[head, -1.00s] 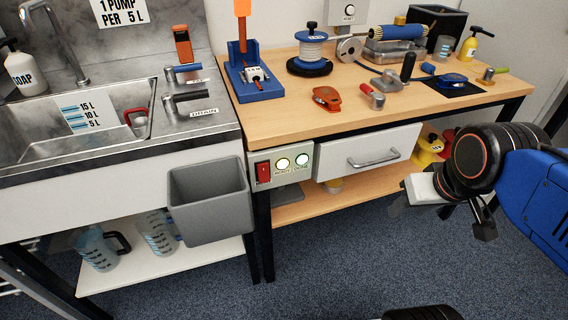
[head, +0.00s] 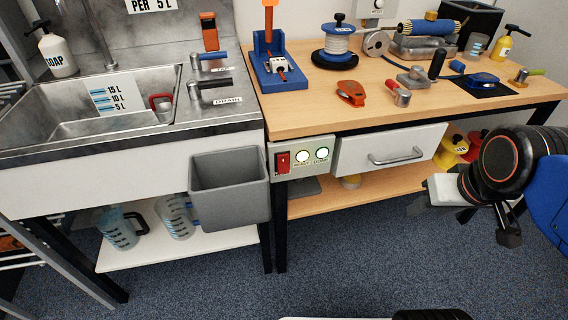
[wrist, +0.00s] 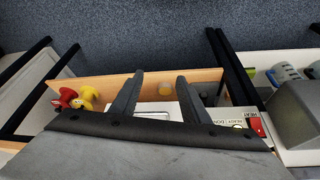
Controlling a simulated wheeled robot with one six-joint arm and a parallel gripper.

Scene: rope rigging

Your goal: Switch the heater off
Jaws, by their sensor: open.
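The heater panel (head: 300,158) is a white box under the left end of the workbench, beside the drawer. It carries a red rocker switch (head: 283,161) and two bright round lamps (head: 309,155) marked READY and DONE. I cannot tell which side of the rocker is pressed. In the wrist view the red switch (wrist: 256,126) shows at the lower right, near a HEAT label. My gripper (head: 460,215) is at the right of the head view, in front of the bench and well apart from the switch. In the wrist view its two fingers (wrist: 160,76) stand apart and empty.
A grey bin (head: 230,190) hangs on the sink unit just left of the panel and juts forward. A drawer (head: 388,152) with a metal handle is right of the panel. Dark bench legs stand below. The blue carpet (head: 350,262) in front is clear.

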